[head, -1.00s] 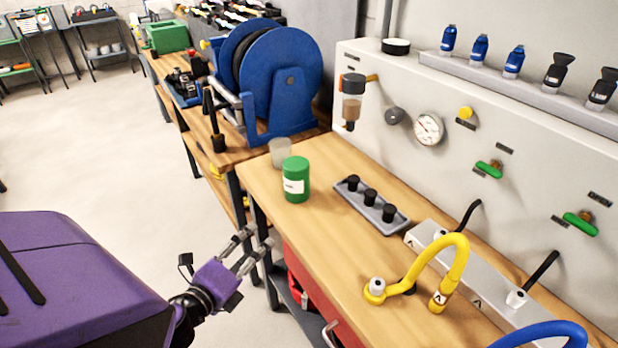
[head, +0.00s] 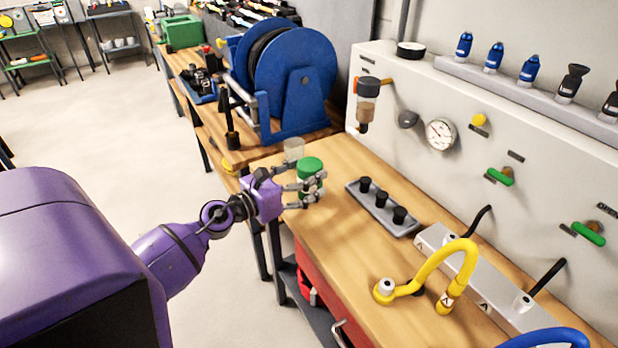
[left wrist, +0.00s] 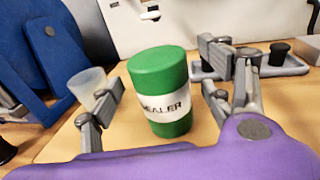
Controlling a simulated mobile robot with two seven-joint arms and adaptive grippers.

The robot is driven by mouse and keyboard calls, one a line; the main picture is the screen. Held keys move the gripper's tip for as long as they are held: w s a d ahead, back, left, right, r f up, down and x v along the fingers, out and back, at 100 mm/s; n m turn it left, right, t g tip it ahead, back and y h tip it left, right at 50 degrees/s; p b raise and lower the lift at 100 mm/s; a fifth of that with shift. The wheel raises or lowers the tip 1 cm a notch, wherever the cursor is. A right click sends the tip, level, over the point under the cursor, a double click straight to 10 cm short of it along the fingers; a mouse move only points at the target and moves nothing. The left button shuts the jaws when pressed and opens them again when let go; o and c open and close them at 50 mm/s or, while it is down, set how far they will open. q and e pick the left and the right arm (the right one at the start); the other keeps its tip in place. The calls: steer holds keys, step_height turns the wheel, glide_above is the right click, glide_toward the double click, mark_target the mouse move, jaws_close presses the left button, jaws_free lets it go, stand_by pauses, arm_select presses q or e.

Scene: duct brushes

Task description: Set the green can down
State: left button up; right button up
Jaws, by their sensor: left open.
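The green can (head: 310,165) with a white label stands upright on the wooden bench near its left end. In the left wrist view the can (left wrist: 160,75) shows a label reading "EALER", its first part hidden or cut. My left gripper (head: 305,187) is open at the can. Its fingers are on either side of the can in the left wrist view (left wrist: 165,95), with gaps between them and the can. In the head view the fingers hide the can's lower part. My right gripper is not in view.
A translucent cup (head: 293,149) stands close behind the can. A grey rack with black knobs (head: 382,207) lies to its right. A blue hose reel (head: 300,85) stands beyond on another bench. A yellow hose (head: 440,265) arches at the front.

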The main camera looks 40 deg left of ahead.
arm_select(q)
steer(key=shift+x, duration=1.15)
steer(key=shift+s, duration=0.1)
steer(key=c, duration=1.4)
steer(key=shift+c, duration=1.4)
steer(key=shift+r, duration=0.15)
